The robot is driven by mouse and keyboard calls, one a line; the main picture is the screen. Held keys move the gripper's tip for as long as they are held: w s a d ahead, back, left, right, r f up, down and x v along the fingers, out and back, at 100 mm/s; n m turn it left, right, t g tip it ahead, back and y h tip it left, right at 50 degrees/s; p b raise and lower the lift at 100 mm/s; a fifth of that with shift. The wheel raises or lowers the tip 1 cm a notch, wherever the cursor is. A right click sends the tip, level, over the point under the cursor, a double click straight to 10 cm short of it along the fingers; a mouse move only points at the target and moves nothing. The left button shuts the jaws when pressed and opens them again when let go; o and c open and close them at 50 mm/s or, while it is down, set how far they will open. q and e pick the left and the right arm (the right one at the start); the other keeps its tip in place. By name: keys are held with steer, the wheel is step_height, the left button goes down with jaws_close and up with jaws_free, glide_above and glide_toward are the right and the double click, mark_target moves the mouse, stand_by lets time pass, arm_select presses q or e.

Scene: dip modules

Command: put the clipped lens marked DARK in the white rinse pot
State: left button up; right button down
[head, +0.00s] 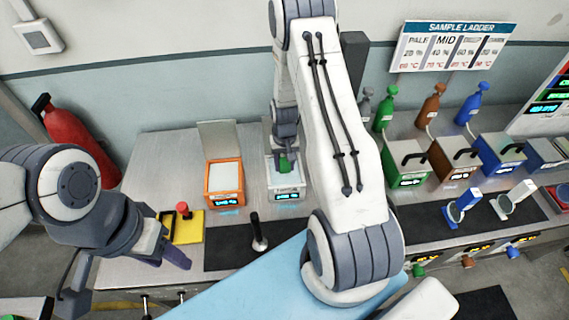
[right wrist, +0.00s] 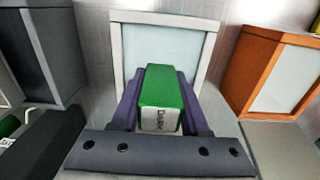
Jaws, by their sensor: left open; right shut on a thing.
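My right gripper (head: 286,160) is shut on a green clip (head: 285,167) over the white rinse pot (head: 287,188). In the right wrist view the green clip (right wrist: 163,87) sits between the purple fingers, and its pale end label reads DARK (right wrist: 160,120). The white-rimmed pot (right wrist: 212,50) with pale blue inside lies beyond and under it. The lens itself is hidden, so I cannot tell how deep it is in the pot. My left gripper (head: 125,282) is open and empty at the lower left, apart from everything.
An orange pot (head: 224,198) with an upright lid stands left of the white pot. Green, brown and blue boxes (head: 405,165) stand at the right. A yellow block with a red button (head: 184,212) and a black-handled tool (head: 258,235) are in front.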

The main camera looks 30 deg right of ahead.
steer(key=shift+c, duration=2.1)
jaws_free()
steer(key=shift+f, duration=0.1)
